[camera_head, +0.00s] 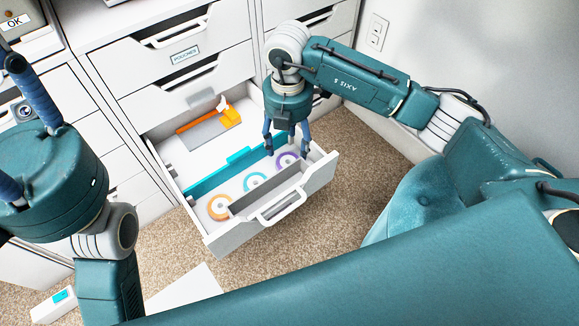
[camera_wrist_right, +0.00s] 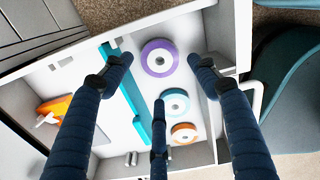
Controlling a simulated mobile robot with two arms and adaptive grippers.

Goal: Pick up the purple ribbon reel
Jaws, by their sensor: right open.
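The purple ribbon reel (camera_head: 287,161) lies flat in the open drawer (camera_head: 213,238), at the right end of a row of reels. In the right wrist view the purple reel (camera_wrist_right: 159,57) shows whole between the two upper fingertips, with the third finger below it. My right gripper (camera_head: 287,148) is open and empty, pointing down over the reel; it also shows in the right wrist view (camera_wrist_right: 160,73). I see no contact with the reel. My left gripper (camera_head: 22,125) is partly in view at the left edge, away from the drawer; its jaw state is unclear.
A teal reel (camera_head: 255,181) and an orange reel (camera_head: 219,207) lie beside the purple one. A teal strip (camera_head: 215,174) divides the drawer, with an orange tool (camera_head: 223,117) behind it. Drawer walls and the front handle (camera_head: 279,209) surround the reels.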

